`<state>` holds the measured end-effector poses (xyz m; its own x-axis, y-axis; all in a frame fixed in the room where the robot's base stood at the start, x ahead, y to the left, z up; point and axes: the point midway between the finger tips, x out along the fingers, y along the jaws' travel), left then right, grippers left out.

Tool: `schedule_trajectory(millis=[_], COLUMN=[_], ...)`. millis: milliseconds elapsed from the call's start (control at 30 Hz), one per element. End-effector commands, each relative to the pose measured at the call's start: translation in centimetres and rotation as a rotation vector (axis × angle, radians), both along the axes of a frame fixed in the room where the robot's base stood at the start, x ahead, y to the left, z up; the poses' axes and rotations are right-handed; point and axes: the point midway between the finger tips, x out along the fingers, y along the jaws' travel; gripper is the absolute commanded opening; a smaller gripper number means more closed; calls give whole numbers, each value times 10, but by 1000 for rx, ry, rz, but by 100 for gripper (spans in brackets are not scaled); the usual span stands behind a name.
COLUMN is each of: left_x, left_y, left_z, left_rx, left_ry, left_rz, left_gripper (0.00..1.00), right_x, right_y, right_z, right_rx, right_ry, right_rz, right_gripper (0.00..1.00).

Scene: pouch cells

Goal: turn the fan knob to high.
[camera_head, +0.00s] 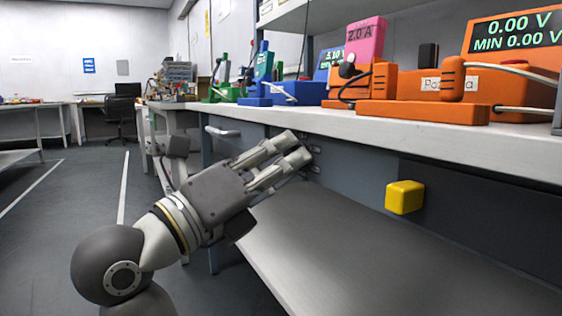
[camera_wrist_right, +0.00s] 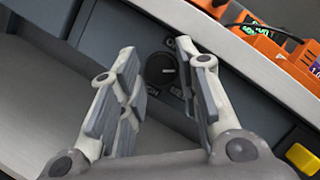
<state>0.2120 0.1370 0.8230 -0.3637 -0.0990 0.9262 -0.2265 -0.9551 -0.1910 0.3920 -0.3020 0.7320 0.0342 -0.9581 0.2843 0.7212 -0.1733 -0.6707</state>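The fan knob (camera_wrist_right: 155,70) is a round black dial on the dark panel under the bench top. A short white mark on it points to the right in the right wrist view. Small white labels sit around it, too small to read surely. My right gripper (camera_head: 297,146) reaches to this panel from the left, and its fingers hide the knob in the head view. In the right wrist view the gripper (camera_wrist_right: 166,62) is open, with one finger on each side of the knob; contact cannot be told. My left gripper is not in view.
A yellow block (camera_head: 404,197) sticks out from the panel to the right. The bench top's edge (camera_head: 440,147) overhangs above the gripper. Orange devices (camera_head: 428,112), a pink 2.0 A unit (camera_head: 367,38) and blue and green items stand on it. A bare grey shelf (camera_head: 350,250) lies below.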

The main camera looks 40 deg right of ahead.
Motion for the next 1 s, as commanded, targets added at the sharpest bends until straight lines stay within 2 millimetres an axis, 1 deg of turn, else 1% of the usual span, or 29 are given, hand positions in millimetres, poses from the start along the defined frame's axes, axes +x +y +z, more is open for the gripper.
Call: schedule_trajectory(millis=[33, 167, 367, 533, 1000], left_x=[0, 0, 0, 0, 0], left_y=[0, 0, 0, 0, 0], left_z=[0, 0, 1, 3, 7], left_rx=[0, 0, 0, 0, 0], left_ry=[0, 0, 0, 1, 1], left_rz=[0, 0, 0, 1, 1], left_gripper=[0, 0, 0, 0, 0], right_x=[0, 0, 0, 1, 3], right_y=[0, 0, 0, 0, -1], right_z=[0, 0, 0, 0, -2], right_rx=[0, 0, -2, -17, -96], right_ry=[0, 0, -15, -74, -400], right_rz=[0, 0, 0, -1, -2], right_gripper=[20, 4, 4, 4, 4])
